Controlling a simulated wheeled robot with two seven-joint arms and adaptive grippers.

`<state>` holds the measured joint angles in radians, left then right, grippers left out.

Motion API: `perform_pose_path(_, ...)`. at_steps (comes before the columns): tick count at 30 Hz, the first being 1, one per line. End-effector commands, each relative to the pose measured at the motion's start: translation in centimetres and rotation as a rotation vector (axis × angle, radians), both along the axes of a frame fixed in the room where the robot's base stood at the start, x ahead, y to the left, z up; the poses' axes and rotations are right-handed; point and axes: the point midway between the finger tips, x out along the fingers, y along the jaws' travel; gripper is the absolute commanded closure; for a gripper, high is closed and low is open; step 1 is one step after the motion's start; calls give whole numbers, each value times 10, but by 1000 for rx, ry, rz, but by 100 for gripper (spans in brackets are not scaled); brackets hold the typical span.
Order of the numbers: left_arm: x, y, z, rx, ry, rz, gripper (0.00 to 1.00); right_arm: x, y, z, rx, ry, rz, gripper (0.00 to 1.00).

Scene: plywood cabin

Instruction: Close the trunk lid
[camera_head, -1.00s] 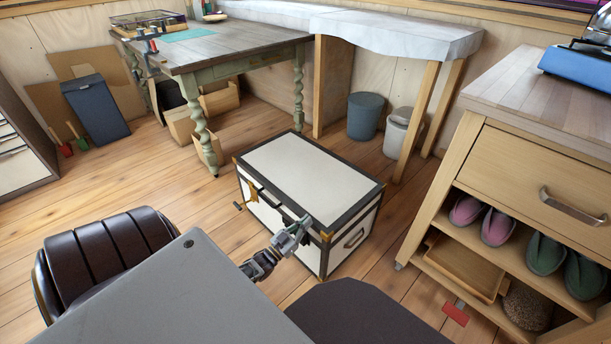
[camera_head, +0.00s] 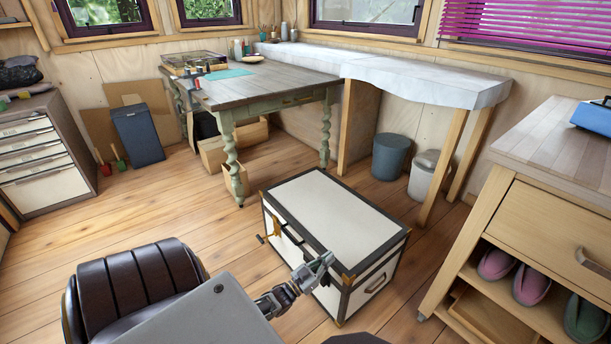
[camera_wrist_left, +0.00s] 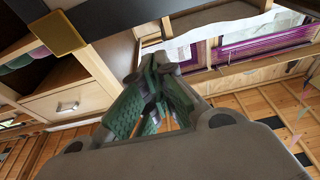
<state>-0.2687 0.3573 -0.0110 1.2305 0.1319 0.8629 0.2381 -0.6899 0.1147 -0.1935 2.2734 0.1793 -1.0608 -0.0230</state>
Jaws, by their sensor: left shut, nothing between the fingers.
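The trunk (camera_head: 335,235) is white with black edging and brass corners and stands on the floor in the middle of the head view. Its lid (camera_head: 335,210) lies flat on the body, with no gap that I can see. My left gripper (camera_head: 322,262) is shut and empty at the trunk's front, close to the front right corner; I cannot tell whether it touches. In the left wrist view its green-padded fingers (camera_wrist_left: 152,100) are together, with a brass corner (camera_wrist_left: 60,32) and dark edging of the trunk at upper left. My right gripper is not in view.
A wooden cabinet (camera_head: 530,220) with shoes on its shelves stands at the right. A green-legged table (camera_head: 265,85) is behind the trunk, with two bins (camera_head: 390,156) nearby. A dark padded seat (camera_head: 135,285) is at lower left. Floor left of the trunk is clear.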

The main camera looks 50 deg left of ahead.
Motion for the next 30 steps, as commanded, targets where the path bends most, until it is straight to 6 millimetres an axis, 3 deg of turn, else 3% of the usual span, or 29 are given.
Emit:
perform_pose_path(3,4,-1,12,1,-6,-1,100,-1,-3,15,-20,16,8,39)
perform_pose_path(18,-67,7,-15,1,-4,0,100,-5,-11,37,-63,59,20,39)
perform_pose_path(30,-90,8,-23,0,-8,0,100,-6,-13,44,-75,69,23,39)
